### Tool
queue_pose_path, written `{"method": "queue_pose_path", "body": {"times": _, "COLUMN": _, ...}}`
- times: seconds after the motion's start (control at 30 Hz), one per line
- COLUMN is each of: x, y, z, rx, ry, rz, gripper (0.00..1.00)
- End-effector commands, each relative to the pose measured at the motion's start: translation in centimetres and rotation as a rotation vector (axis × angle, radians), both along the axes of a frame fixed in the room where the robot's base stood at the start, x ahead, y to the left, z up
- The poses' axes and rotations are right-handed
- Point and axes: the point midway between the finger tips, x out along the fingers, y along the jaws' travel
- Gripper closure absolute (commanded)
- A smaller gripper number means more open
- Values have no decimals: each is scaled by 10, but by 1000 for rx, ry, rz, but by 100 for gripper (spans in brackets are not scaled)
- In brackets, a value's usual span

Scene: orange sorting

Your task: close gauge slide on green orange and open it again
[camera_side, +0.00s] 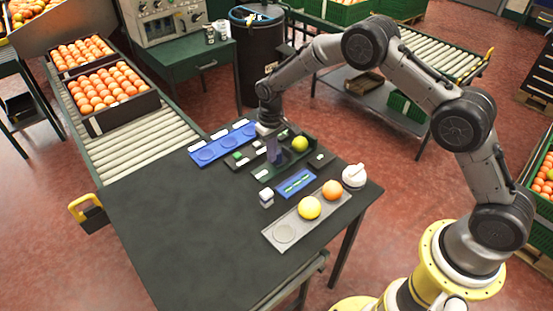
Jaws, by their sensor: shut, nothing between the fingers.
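The green orange (300,144) sits at the far right end of the dark gauge tray (301,162) on the table. My gripper (273,158) points down at the left part of this gauge, to the left of the green orange and apart from it. Its fingers are shut with nothing between them. The gauge slide is hard to make out; the gripper covers part of the gauge, and I cannot tell whether the fingers touch the slide.
A blue tray (203,155) with round recesses lies behind left. A grey tray (283,233) in front holds a yellow fruit (310,208) and an orange (333,190). The table's left front (180,235) is clear.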

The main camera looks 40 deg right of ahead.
Motion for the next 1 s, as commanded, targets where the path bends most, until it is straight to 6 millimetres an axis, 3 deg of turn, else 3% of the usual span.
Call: {"method": "queue_pose_path", "body": {"times": 1.0, "x": 0, "y": -16, "z": 0, "rx": 0, "ry": -1, "rz": -1, "gripper": 100}}
